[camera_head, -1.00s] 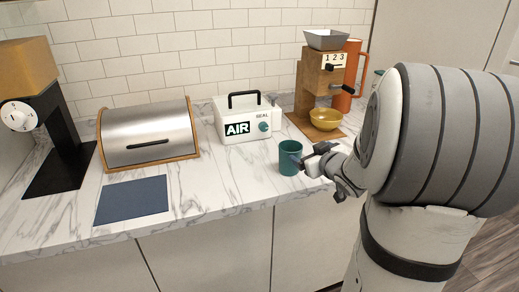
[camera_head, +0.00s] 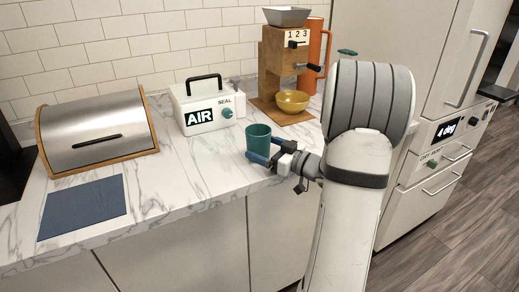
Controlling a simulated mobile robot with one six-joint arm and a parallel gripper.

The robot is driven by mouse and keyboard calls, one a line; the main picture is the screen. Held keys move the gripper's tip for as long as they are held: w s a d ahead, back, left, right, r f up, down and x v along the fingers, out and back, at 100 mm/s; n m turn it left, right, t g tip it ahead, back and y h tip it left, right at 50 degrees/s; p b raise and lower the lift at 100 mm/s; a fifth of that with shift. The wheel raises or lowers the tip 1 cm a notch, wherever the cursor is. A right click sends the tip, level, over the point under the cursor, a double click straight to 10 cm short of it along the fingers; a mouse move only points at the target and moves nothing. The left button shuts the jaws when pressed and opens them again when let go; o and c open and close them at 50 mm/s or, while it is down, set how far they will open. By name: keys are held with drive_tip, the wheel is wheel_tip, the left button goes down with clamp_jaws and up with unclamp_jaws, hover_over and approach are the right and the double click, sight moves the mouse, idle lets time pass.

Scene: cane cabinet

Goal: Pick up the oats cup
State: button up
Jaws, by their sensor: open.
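A teal-green cup (camera_head: 257,138) stands upright on the marble counter near its front edge, in the middle of the view. No label shows on it, so I cannot tell for sure that it is the oats cup. My gripper (camera_head: 271,152) is open at the cup's right side. One blue-tipped finger crosses in front of the cup's lower part; the other is at its right, towards the back. I cannot tell whether either finger touches the cup. The cup's lower right part is hidden by the gripper.
Behind the cup stand a white AIR sealer box (camera_head: 206,108) and a wooden dispenser (camera_head: 276,69) with a yellow bowl (camera_head: 292,102). A tall orange mug (camera_head: 315,55) is behind. A bread box (camera_head: 97,133) and blue mat (camera_head: 83,208) lie left. The counter between mat and cup is clear.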

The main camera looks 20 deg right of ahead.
drive_tip(key=x, duration=0.2)
drive_tip(key=shift+w+a, duration=0.1)
drive_tip(key=shift+w, duration=0.15)
drive_tip(key=shift+c, duration=0.6)
drive_tip(key=c, duration=1)
